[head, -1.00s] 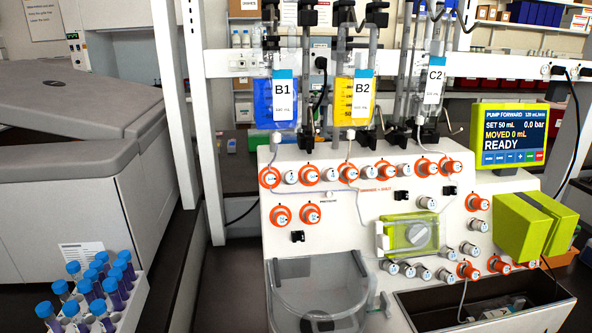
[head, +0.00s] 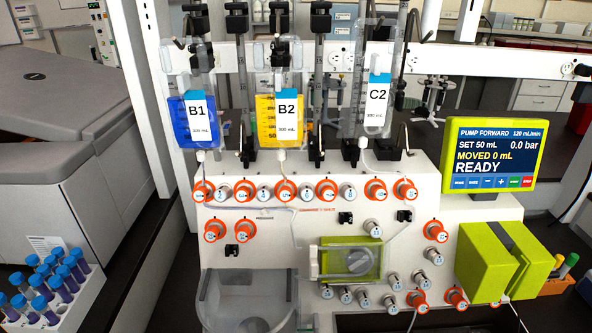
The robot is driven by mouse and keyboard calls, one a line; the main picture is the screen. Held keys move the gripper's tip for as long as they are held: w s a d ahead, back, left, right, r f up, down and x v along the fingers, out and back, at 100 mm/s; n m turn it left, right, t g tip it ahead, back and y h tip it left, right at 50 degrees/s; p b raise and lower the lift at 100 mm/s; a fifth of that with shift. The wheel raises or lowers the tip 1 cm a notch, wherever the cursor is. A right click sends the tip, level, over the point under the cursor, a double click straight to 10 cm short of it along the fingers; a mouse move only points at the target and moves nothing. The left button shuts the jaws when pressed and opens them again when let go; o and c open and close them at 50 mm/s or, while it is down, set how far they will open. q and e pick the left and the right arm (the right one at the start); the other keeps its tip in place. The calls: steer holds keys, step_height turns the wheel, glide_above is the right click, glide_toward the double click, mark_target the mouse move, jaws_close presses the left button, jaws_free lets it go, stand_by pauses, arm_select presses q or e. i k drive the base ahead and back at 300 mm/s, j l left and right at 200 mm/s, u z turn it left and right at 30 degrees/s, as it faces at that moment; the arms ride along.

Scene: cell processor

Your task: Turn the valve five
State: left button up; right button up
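The cell processor (head: 420,215) is a white panel with orange-ringed and grey valve knobs. Its upper row runs from an orange-ringed knob (head: 203,191) at the left to an orange-ringed knob (head: 404,190) at the right. An orange-ringed knob (head: 286,190) sits in that row below bag B2. More knobs sit lower, such as an orange-ringed pair at the left (head: 215,230) and one at the right (head: 436,231). The knob numbers are too small to read surely, so I cannot tell which is valve five. Neither gripper is in view.
Bags B1 (head: 184,131), B2 (head: 266,106) and C2 (head: 378,104) hang above the panel. The screen (head: 493,153) reads READY, MOVED 0 mL. A green pump block (head: 484,262) is at the right. A tube rack (head: 84,298) stands lower left.

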mark_target(285, 195)
steer(key=k+j+z, duration=0.25)
steer(key=j, duration=0.15)
steer(key=k+j+z, duration=0.25)
steer(key=j, duration=0.15)
steer(key=k+j+z, duration=0.25)
steer(key=i+j, duration=0.1)
